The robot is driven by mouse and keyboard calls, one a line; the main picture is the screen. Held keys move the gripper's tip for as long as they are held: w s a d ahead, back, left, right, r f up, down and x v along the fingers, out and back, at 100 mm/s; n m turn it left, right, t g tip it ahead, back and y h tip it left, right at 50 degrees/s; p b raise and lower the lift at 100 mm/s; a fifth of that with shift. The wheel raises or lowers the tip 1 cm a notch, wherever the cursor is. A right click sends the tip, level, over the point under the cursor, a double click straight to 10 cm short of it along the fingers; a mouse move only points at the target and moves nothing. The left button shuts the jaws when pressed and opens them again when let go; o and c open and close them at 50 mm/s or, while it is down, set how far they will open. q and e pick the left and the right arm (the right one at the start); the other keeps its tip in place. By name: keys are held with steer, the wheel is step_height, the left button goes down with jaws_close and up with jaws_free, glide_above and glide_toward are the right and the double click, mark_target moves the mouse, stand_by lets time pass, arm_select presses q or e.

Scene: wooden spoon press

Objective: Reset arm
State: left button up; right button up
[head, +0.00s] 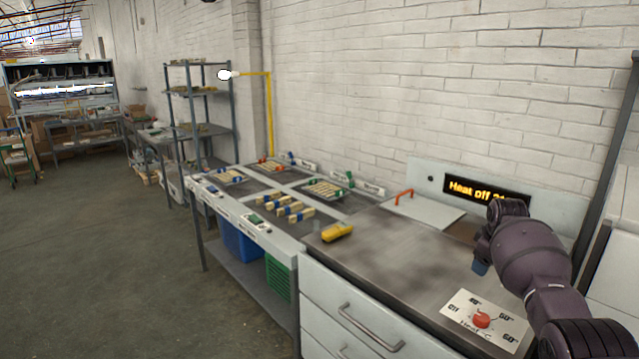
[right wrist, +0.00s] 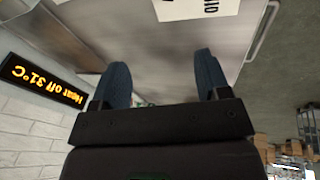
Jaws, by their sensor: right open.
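My right arm comes in from the right in the head view, over the metal worktop (head: 390,258). My right gripper (head: 480,268) points down and away there, mostly hidden behind my own wrist; one blue fingertip shows. In the right wrist view the gripper (right wrist: 162,80) has its two blue fingers wide apart with nothing between them. The worktop lies beyond the fingers. My left gripper is in neither view.
A red heat knob (head: 481,320) sits on a white dial plate. A display (head: 475,190) reads "Heat off". A yellow device (head: 337,232) lies on the worktop's left. A bench (head: 270,232) holds trays and wooden pieces. Open floor (head: 110,270) lies left.

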steer(key=w+a+r+m+t+h, duration=0.2)
steer(key=w+a+r+m+t, duration=0.1)
steer(key=w+r+t, duration=0.3)
steer(key=s+a+f+t+y+b, duration=0.1)
steer(key=s+a+f+t, duration=0.1)
steer(key=s+a+f, duration=0.6)
steer(key=s+a+f+m+t+y, duration=0.15)
steer(key=s+f, duration=0.25)
steer(key=s, duration=0.9)
steer(key=s+a+f+t+y+b, duration=0.1)
steer(key=s+a+f+t, duration=0.2)
steer(key=s+a+f, duration=0.5)
steer(key=s+d+f+g, duration=0.1)
steer(key=s+f, duration=0.4)
steer(key=s, duration=0.5)
steer(key=s+d+f+m+g, duration=0.1)
steer(key=s+f, duration=0.4)
steer(key=s, duration=0.6)
steer(key=shift+d+g+h, duration=0.35)
steer(key=shift+d+g, duration=0.4)
steer(key=shift+g, duration=0.4)
steer(key=shift+s+m, duration=0.1)
steer(key=shift+m, duration=0.15)
